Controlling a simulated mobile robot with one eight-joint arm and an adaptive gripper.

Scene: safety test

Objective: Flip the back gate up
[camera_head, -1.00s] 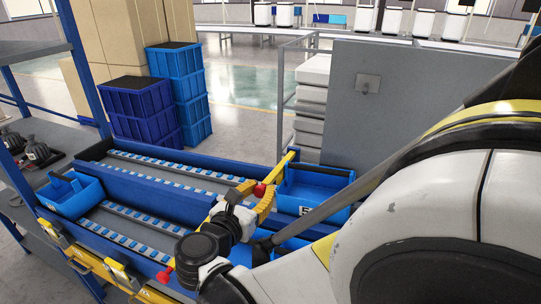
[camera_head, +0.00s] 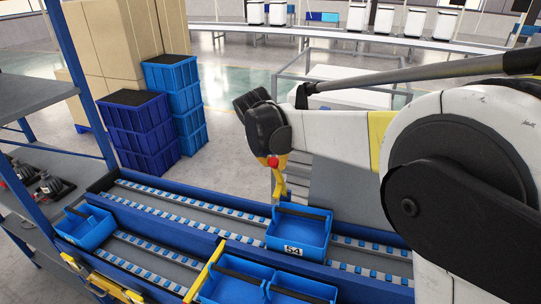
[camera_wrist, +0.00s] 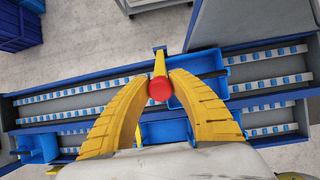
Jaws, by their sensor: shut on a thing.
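The back gate is a slim yellow bar (camera_wrist: 160,62) with a round red knob (camera_wrist: 160,89), in the middle of the wrist view at the far side of the back conveyor lane. My gripper (camera_wrist: 156,82) has curved yellow fingers, one on each side of the knob, and is shut on the gate's knob end. In the head view the red knob (camera_head: 272,162) shows just under my dark wrist, beyond the back lane. The fingers and the bar overlap there, so the bar's exact tilt is hard to tell.
A blue bin labelled 54 (camera_head: 300,232) sits on the back lane. Another blue bin (camera_head: 86,228) is at the left end, and more stand at the front. A yellow bar (camera_head: 205,268) crosses the front lane. Stacked blue crates (camera_head: 140,135) and a grey panel (camera_head: 340,190) stand behind.

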